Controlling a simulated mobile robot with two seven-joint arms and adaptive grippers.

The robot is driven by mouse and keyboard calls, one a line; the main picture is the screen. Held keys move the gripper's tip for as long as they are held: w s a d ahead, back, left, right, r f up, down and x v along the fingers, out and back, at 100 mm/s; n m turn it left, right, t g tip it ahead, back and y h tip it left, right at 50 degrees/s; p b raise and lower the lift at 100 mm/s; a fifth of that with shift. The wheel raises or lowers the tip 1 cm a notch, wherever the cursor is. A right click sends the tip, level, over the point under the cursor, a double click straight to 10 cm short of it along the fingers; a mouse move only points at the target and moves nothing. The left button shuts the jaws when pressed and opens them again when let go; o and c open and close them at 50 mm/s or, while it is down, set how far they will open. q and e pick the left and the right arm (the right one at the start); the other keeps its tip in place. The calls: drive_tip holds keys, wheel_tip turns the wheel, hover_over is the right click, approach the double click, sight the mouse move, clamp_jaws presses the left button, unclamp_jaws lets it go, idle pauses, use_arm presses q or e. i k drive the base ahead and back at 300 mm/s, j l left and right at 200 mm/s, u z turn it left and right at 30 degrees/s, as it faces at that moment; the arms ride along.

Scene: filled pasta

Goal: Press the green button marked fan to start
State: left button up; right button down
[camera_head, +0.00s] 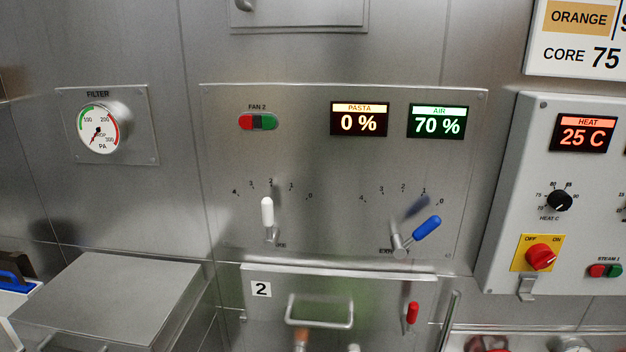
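The steel control panel (320,165) fills the middle of the head view. Nothing covers the green button. I cannot tell whether it is pressed in. Neither of my grippers shows in this view.
Two displays read PASTA 0 % (360,121) and AIR 70 % (437,122). Below are a white lever (267,212) and a tilted blue lever (427,228). Right is a HEAT box (545,195) with STEAM buttons (605,271); left, a FILTER gauge (99,129).

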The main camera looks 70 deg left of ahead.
sight(268, 121)
drive_tip(key=u, duration=1.9)
